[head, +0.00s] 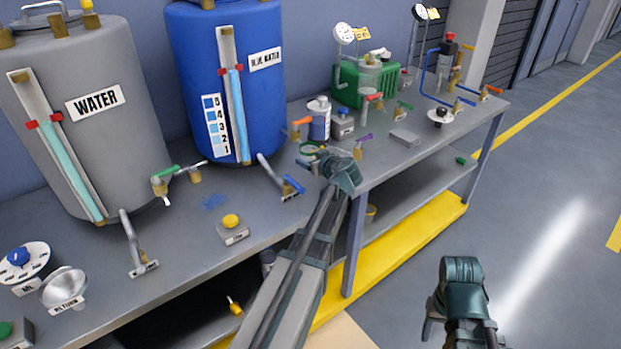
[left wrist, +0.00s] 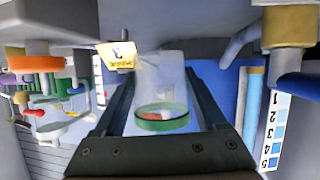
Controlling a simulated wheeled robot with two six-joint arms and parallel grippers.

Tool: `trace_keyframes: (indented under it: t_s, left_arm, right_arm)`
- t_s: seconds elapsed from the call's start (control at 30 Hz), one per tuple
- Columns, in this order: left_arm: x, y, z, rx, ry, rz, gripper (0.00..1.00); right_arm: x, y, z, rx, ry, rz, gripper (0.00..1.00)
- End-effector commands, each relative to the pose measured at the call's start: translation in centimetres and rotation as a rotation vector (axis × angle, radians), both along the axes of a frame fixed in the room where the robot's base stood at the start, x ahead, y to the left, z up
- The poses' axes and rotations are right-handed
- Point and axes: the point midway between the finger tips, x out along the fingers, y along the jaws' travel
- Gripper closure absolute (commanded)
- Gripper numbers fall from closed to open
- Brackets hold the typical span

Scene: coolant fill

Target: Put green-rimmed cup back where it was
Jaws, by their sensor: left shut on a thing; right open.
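The green-rimmed cup (left wrist: 160,80) is a clear cup with a green ring, seen between the two fingers of my left gripper (left wrist: 162,68) in the left wrist view. That gripper is shut on it. The picture there is turned over, with gauge numbers upside down. In the head view my left gripper (head: 318,163) is over the front edge of the bench, right of the blue tank; the cup is mostly hidden there. A yellow tag (left wrist: 115,56) shows beside the cup. My right gripper (head: 458,300) is open and empty over the floor.
Taps (head: 285,180) stick out near the blue tank. Floor at right is free.

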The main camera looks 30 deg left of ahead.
Motion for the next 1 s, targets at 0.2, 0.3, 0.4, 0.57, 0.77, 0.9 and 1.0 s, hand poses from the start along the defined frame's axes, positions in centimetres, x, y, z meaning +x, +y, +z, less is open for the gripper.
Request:
trace_keyframes:
  t_s: [0.2, 0.3, 0.4, 0.57, 0.77, 0.9, 1.0]
  left_arm:
    - [0.0, 0.0, -0.7, 0.000, 0.000, 0.000, 0.85]
    - [0.0, 0.0, -1.8, 0.000, 0.000, 0.000, 0.85]
    - [0.0, 0.0, -3.3, 0.000, 0.000, 0.000, 0.85]
    - [0.0, 0.0, -4.8, 0.000, 0.000, 0.000, 0.85]
    - [0.0, 0.0, -4.5, 0.000, 0.000, 0.000, 0.85]
    - [0.0, 0.0, -4.7, 0.000, 0.000, 0.000, 0.85]
    - [0.0, 0.0, -4.9, 0.000, 0.000, 0.000, 0.25]
  right_arm:
    - [0.0, 0.0, -0.7, 0.000, 0.000, 0.000, 0.47]
    - [0.0, 0.0, -1.9, 0.000, 0.000, 0.000, 0.47]
    - [0.0, 0.0, -3.3, 0.000, 0.000, 0.000, 0.47]
    - [0.0, 0.0, -4.8, 0.000, 0.000, 0.000, 0.47]
    - [0.0, 0.0, -4.5, 0.000, 0.000, 0.000, 0.47]
    - [0.0, 0.0, -4.7, 0.000, 0.000, 0.000, 0.47]
    - [0.0, 0.0, -4.9, 0.000, 0.000, 0.000, 0.47]
